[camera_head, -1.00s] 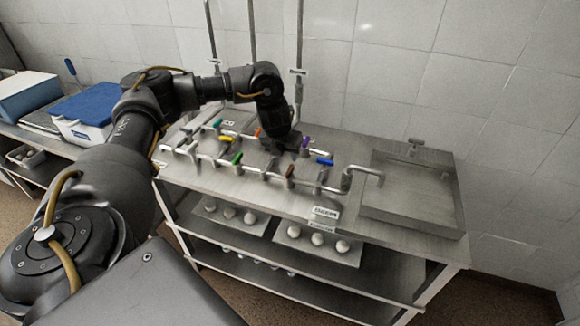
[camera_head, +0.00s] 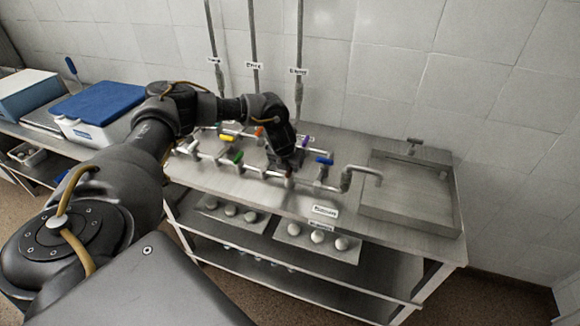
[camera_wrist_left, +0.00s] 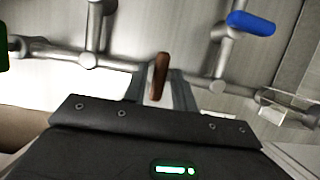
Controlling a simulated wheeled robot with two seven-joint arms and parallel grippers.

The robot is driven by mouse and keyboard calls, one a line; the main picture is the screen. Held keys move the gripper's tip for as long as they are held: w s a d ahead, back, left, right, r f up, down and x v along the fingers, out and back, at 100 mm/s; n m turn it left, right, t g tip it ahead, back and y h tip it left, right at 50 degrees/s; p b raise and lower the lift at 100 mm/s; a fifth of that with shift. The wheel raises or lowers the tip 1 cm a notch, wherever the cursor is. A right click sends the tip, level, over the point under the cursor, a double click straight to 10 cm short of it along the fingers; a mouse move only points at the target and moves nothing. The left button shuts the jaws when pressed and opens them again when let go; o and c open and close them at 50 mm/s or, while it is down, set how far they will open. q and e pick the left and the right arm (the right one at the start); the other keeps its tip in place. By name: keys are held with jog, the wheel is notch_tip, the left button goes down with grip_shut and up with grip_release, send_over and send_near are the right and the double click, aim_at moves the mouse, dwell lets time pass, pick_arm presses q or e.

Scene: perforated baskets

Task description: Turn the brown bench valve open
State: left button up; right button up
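The brown valve handle (camera_wrist_left: 159,76) shows in the left wrist view, standing up from a metal pipe. My left gripper (camera_wrist_left: 160,92) is at this handle, with its grey fingers apart on either side and the handle between them. Gaps show beside the handle, so the fingers do not look closed on it. In the head view my left gripper (camera_head: 287,167) is down over the front pipe row of the bench (camera_head: 270,198) and mostly hides the brown handle. My right gripper is not in view.
A blue handle (camera_head: 324,160) stands just right of my gripper; it also shows in the left wrist view (camera_wrist_left: 251,23). A green handle (camera_head: 238,158) is to the left, with yellow (camera_head: 227,137), orange (camera_head: 259,132) and purple (camera_head: 307,142) ones nearby. A sink (camera_head: 410,210) is at the right.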

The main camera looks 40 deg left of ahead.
pick_arm(q)
grip_shut()
